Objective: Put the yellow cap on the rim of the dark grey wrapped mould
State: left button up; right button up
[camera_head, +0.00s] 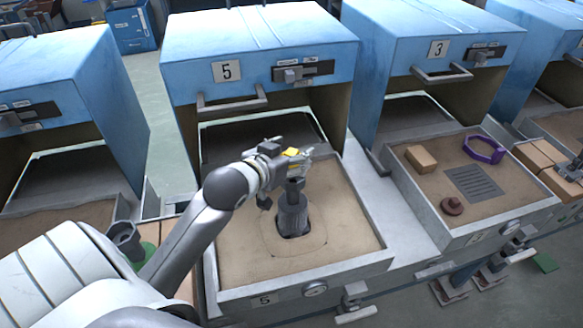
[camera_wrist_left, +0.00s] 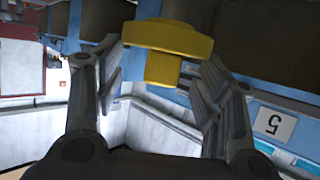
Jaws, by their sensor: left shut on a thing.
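The dark grey wrapped mould (camera_head: 292,218) stands upright in the sand of the pulled-out tray 5 (camera_head: 230,291), with a narrower dark neck at its top. My left gripper (camera_head: 300,158) is above and slightly behind the mould's neck in the picture. It is shut on the yellow cap (camera_head: 291,152), which shows small between the fingers. In the left wrist view the yellow cap (camera_wrist_left: 166,38) has a wide round disc and a narrower block below it, between the fingertips (camera_wrist_left: 160,72). The cap looks apart from the mould.
Blue oven 5 (camera_head: 258,45) stands open behind the tray. At right, tray 3 (camera_head: 440,217) holds a brown block (camera_head: 421,158), a purple ring (camera_head: 484,149), a grey grate (camera_head: 473,184) and a small brown piece (camera_head: 452,205). A dark cup-like thing (camera_head: 125,238) stands left of my arm.

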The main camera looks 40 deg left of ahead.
pick_arm(q)
jog(key=shift+w+a+f, duration=0.1)
jog(key=shift+w+f, duration=0.25)
jog(key=shift+f, duration=0.1)
notch_tip(320, 180, down, 3)
jog(key=shift+w+f, duration=0.15)
jog(key=shift+f, duration=0.05)
jog(key=o, duration=1)
jog(key=shift+f, duration=0.1)
